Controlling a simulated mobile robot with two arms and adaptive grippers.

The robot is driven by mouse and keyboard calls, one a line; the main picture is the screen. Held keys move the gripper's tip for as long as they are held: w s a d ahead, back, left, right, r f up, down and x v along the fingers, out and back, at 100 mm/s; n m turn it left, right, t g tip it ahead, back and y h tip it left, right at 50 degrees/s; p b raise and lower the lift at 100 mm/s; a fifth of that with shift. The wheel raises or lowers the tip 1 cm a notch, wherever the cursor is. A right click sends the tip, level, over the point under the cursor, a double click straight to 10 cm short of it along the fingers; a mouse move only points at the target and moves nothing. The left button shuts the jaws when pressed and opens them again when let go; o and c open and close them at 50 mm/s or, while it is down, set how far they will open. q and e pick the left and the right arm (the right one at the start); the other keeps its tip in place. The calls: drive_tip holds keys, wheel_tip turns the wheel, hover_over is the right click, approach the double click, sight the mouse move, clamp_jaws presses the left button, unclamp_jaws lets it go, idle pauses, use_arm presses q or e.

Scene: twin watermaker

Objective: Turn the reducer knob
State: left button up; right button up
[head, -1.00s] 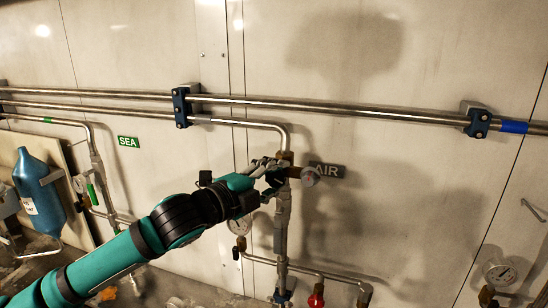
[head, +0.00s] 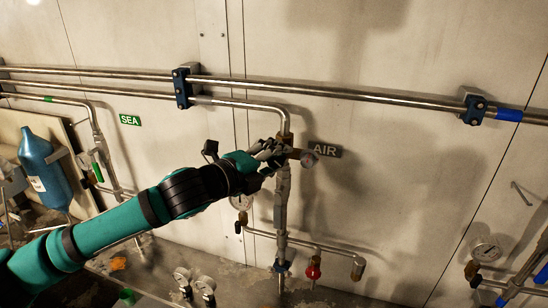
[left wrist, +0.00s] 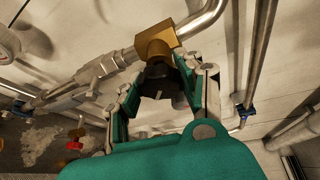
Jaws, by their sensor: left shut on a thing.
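In the head view the fingers hide most of the knob. My right gripper is not in view.
Long steel pipes (head: 330,94) run along the wall above, held by blue clamps (head: 182,87). Below are a gauge (head: 241,202), a red valve handle (head: 313,272) and lower pipes. A blue bottle (head: 45,170) stands at the left. The wall right of the sign is mostly bare.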

use_arm(q)
drive_tip(key=o, duration=1.2)
drive_tip(key=shift+d, duration=0.1)
drive_tip(key=shift+s, duration=0.1)
drive_tip(key=v, duration=1.2)
drive_tip(key=shift+f, duration=0.15)
